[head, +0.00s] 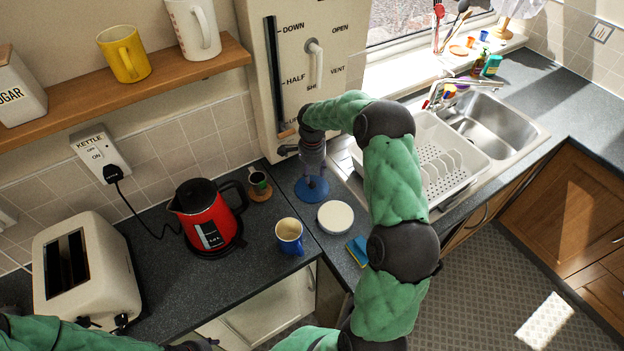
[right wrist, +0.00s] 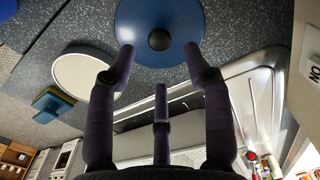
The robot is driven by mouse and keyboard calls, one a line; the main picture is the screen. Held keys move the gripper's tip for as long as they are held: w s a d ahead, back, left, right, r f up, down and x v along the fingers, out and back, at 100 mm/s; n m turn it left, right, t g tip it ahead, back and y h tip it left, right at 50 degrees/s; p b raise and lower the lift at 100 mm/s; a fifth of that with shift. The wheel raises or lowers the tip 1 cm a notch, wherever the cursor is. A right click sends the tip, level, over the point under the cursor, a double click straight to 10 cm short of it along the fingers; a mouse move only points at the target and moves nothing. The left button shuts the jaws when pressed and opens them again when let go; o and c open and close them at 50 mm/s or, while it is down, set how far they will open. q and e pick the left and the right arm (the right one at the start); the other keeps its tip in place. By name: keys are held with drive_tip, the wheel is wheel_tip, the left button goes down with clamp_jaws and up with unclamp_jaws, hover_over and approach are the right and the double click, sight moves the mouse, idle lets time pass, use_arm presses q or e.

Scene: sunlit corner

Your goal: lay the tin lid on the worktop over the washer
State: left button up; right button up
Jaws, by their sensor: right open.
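The tin lid appears to be the blue disc (head: 312,190) with a dark knob, lying on the grey worktop beside the sink unit. In the right wrist view the blue lid (right wrist: 160,25) fills the top middle. My right gripper (head: 313,168) is above the lid. Its fingers (right wrist: 160,60) are spread, with the knob between and beyond the tips and nothing seen held.
A white round thing (head: 335,217) lies just in front of the lid, with a blue and yellow sponge (head: 357,250) nearby. A dish rack (head: 440,160) is right.

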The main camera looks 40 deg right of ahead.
sight(312, 184)
wheel_tip(312, 184, up, 6)
drive_tip(key=shift+r, duration=0.15)
idle(0.6)
